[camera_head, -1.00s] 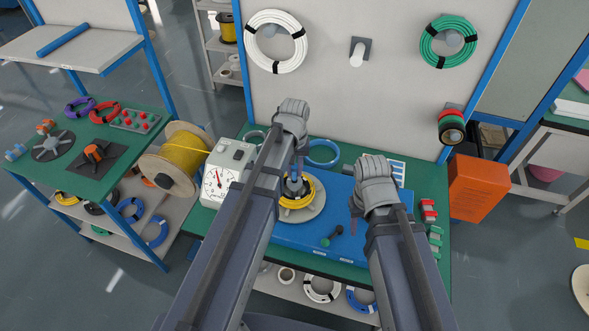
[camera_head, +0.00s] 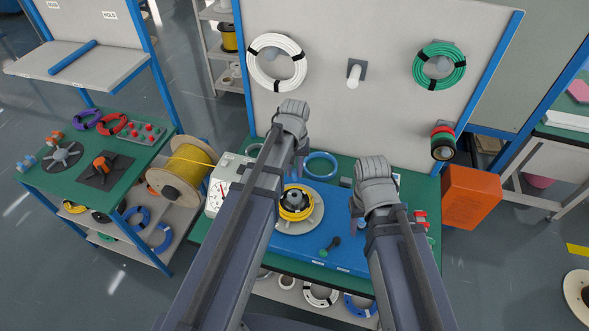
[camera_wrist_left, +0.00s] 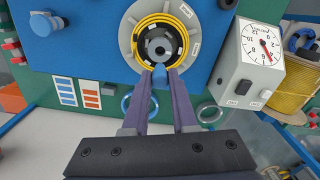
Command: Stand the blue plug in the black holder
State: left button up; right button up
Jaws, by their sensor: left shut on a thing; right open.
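My left gripper (camera_head: 299,172) is shut on the blue plug (camera_wrist_left: 159,77), which shows between its purple fingertips in the left wrist view. In the head view the arm and hand hide the plug. A dark round piece with a hole, which looks like the black holder (camera_head: 293,199), sits in the middle of a yellow cable coil (camera_head: 297,214); it also shows in the left wrist view (camera_wrist_left: 159,46).
The coil lies on a grey disc (camera_head: 316,222) on a blue board (camera_head: 280,245). A white dial box (camera_wrist_left: 256,58) and a yellow cable spool (camera_head: 184,174) stand to the left. A blue ring (camera_head: 321,165) lies behind. A small green-and-black part (camera_head: 330,246) lies in front.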

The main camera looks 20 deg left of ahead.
aim_at(294, 180)
pick_arm(q)
grip_shut()
notch_tip(294, 180, down, 5)
jog(key=b, duration=0.5)
jog(key=shift+f, duration=0.1)
pick_arm(e)
notch_tip(294, 180, down, 5)
pick_arm(q)
jog(key=shift+s+a, duration=0.4)
jog(key=s+a, duration=1.1)
jog(key=a, duration=0.2)
jog(key=shift+f, duration=0.1)
pick_arm(e)
jog(key=shift+f, duration=0.15)
pick_arm(q)
jog(key=shift+f+b, duration=5.5)
jog(key=shift+b, duration=0.2)
pick_arm(e)
jog(key=shift+f, duration=5.5)
pick_arm(q)
jog(key=shift+f+b, duration=0.35)
pick_arm(e)
jog(key=shift+f, duration=0.4)
